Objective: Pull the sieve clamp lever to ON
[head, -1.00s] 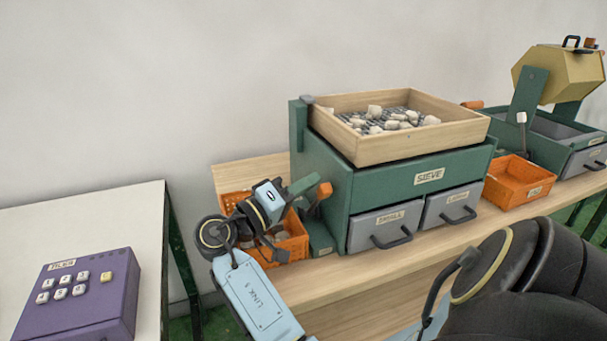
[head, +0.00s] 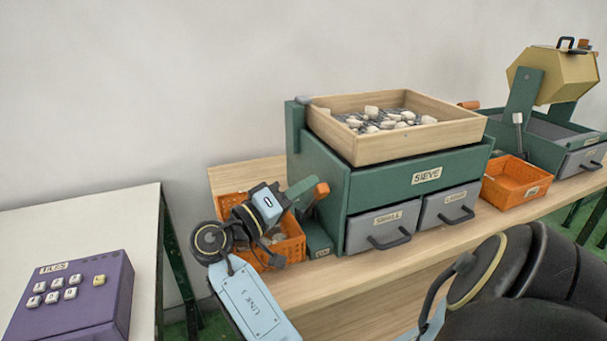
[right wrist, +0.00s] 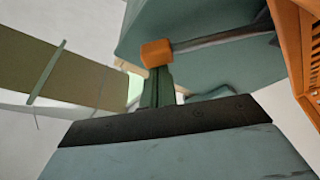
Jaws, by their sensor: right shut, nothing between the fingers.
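The sieve (head: 395,185) is a green cabinet with a wooden tray on top, in the middle of the head view. Its clamp lever (head: 322,188) has an orange knob and a thin shaft, at the cabinet's left side. In the right wrist view, the knob (right wrist: 157,52) is straight ahead with the grey shaft running right. My right gripper (head: 303,187) is shut and empty, its green fingers reaching toward the knob. Its fingertips (right wrist: 155,72) are right by the knob; I cannot tell whether they touch. My left gripper is out of view.
An orange crate (head: 228,203) stands behind my right wrist, left of the sieve. The sieve has two grey drawers (head: 383,228). Another orange crate (head: 517,182) and a green machine with a yellow drum (head: 553,75) stand right. A purple tile box (head: 75,300) sits on the left table.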

